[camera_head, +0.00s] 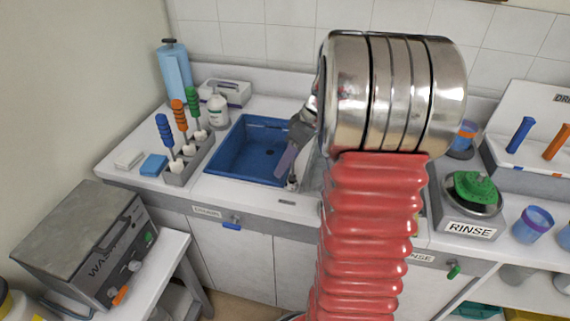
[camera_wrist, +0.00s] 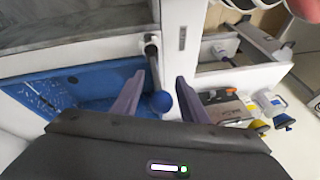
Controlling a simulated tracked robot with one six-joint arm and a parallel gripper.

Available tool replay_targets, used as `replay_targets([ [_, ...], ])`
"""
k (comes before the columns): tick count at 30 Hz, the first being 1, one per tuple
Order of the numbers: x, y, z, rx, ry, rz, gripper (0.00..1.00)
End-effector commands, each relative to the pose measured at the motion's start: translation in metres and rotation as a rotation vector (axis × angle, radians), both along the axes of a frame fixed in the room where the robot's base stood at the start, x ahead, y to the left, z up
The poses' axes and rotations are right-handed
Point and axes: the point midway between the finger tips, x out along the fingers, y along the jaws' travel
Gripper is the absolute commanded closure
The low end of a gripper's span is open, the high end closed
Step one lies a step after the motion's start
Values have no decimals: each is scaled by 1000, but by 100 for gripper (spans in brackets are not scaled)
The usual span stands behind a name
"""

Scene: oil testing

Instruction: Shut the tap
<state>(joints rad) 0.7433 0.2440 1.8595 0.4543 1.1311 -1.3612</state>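In the wrist view a dark rod with a round blue knob (camera_wrist: 161,102), which looks like the tap's lever, reaches down over the edge of the blue basin. My gripper (camera_wrist: 158,92) is open, with one purple finger on each side of the knob. No clear contact between the fingers and the knob shows. In the head view my gripper (camera_head: 286,160) is over the right side of the blue basin (camera_head: 243,148). My arm hides most of the tap there. I cannot tell if water is running.
A rack with blue, orange and green handled tools (camera_head: 184,165) stands left of the basin. A grey washer box (camera_head: 85,240) is at the lower left. A rinse unit with a green top (camera_head: 474,188) is at the right.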

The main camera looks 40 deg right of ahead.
Motion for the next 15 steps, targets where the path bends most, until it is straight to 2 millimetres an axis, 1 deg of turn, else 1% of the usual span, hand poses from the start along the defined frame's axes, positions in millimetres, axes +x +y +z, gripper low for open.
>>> replay_targets([
  [5, -1, -2, 6, 0, -1, -1, 60],
  [8, -4, -6, 15, -2, -2, -2, 60],
  [11, -7, -11, 28, -3, -2, -2, 60],
  [15, -13, -18, 50, -2, -2, -1, 60],
])
